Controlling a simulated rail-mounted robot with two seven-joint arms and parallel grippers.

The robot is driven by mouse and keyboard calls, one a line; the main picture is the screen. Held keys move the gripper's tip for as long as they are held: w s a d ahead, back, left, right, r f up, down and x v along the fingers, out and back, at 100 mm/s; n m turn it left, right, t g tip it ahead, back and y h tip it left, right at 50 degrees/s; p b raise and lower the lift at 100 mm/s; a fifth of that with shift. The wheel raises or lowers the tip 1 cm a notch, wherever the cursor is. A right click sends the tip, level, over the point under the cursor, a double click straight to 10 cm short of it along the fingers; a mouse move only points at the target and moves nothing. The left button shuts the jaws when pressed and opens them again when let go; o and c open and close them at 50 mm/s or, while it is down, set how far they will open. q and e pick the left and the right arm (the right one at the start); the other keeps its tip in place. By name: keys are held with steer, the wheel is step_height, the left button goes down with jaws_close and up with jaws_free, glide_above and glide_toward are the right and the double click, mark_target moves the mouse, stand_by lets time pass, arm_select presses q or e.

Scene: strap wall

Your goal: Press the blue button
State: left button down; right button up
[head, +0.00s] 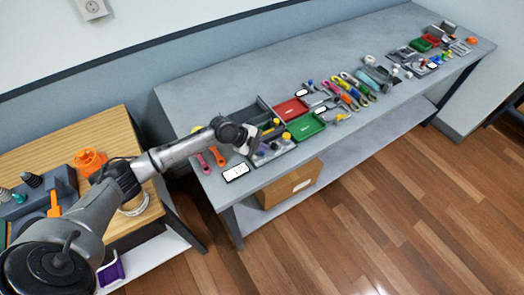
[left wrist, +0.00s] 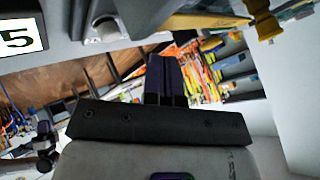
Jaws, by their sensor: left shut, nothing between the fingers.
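My left gripper (head: 250,146) is at the near left end of the grey workbench, by a small grey panel (head: 272,153) with a yellow knob (head: 287,136). In the left wrist view its dark fingers (left wrist: 166,80) are together, with nothing between them. I cannot make out a blue button for sure: the gripper hides part of the panel, and other small blue parts on the bench are too small to identify. In the left wrist view a yellow part (left wrist: 264,22) shows at the top right. My right gripper is not in view.
The grey workbench (head: 210,95) carries a red tray (head: 290,110), a green tray (head: 305,127) and several tools. A white card (head: 235,172) lies at its near edge. A cardboard box (head: 290,185) is beneath. A wooden table (head: 90,130) stands left. Wood floor is clear on the right.

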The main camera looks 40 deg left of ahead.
mark_target(261, 154)
arm_select(q)
steer(key=shift+r, duration=0.1)
steer(key=shift+r+p, duration=1.65)
steer(key=shift+r, duration=0.8)
